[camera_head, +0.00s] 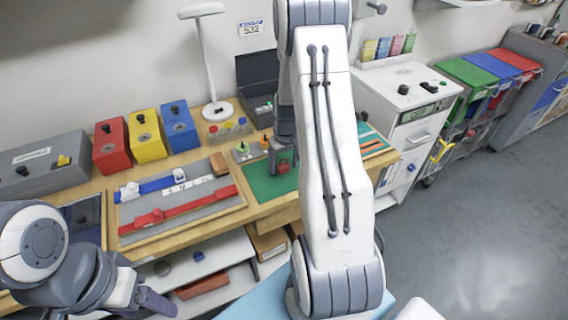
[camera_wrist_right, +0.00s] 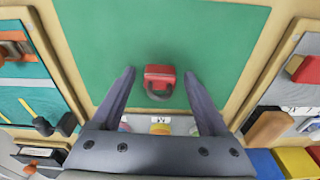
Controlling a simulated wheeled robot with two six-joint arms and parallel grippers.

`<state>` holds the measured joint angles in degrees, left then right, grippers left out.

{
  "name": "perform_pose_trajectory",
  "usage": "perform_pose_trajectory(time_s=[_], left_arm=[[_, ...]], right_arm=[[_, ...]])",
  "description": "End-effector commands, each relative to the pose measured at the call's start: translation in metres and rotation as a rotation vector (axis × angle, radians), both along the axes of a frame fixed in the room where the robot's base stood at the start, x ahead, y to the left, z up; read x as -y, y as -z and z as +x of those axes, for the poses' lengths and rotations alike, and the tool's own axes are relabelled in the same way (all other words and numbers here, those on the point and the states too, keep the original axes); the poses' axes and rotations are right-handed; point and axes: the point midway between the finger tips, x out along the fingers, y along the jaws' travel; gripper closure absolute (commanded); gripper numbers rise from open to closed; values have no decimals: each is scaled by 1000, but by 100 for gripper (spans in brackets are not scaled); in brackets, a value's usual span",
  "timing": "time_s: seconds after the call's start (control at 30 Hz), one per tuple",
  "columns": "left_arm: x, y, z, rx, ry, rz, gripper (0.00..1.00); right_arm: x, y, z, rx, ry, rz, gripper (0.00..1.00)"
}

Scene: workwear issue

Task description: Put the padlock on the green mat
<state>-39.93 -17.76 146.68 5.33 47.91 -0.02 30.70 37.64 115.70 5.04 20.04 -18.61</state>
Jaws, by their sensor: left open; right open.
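The red padlock (camera_wrist_right: 159,76), with a dark shackle, rests on the green mat (camera_wrist_right: 215,35) near one edge. In the head view the padlock (camera_head: 284,167) shows small on the green mat (camera_head: 262,186), partly hidden by my right gripper. My right gripper (camera_wrist_right: 160,72) is open, with one finger on each side of the padlock and a gap to both. In the head view my right arm hides part of the mat. My left gripper (camera_head: 155,301) is open and empty at the lower left, in front of the bench and away from the mat.
A grey tool board (camera_head: 215,203) with blue and red bars lies left of the mat. Red (camera_head: 112,145), yellow (camera_head: 147,135) and blue (camera_head: 179,127) boxes stand behind it with a white lamp (camera_head: 217,108). A small plate with coloured knobs (camera_head: 252,150) borders the mat.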

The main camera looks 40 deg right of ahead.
Motion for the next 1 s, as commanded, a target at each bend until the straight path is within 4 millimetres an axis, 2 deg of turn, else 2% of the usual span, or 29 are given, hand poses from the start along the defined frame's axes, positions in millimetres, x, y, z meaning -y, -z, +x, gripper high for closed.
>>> perform_pose_trajectory(time_s=[0.17, 0.4, 0.6, 0.9, 0.97, 1.0], left_arm=[[0, 2, 0, 0, 0, 0, 30], [0, 4, 0, 0, 0, 0, 30], [0, 5, 0, 0, 0, 0, 30], [0, 6, 0, 0, 0, 0, 30], [0, 5, 0, 0, 0, 0, 30], [0, 5, 0, 0, 0, 0, 30]], right_arm=[[0, -25, -1, 5, 1, -3, 22], [-2, -78, -8, 6, 0, -4, 22], [-3, -109, -12, 4, 0, -2, 22], [-5, -120, -14, 0, -1, 0, 22], [-12, -122, -12, 1, -14, 0, 22], [-22, -124, -10, 2, -32, 2, 22]])
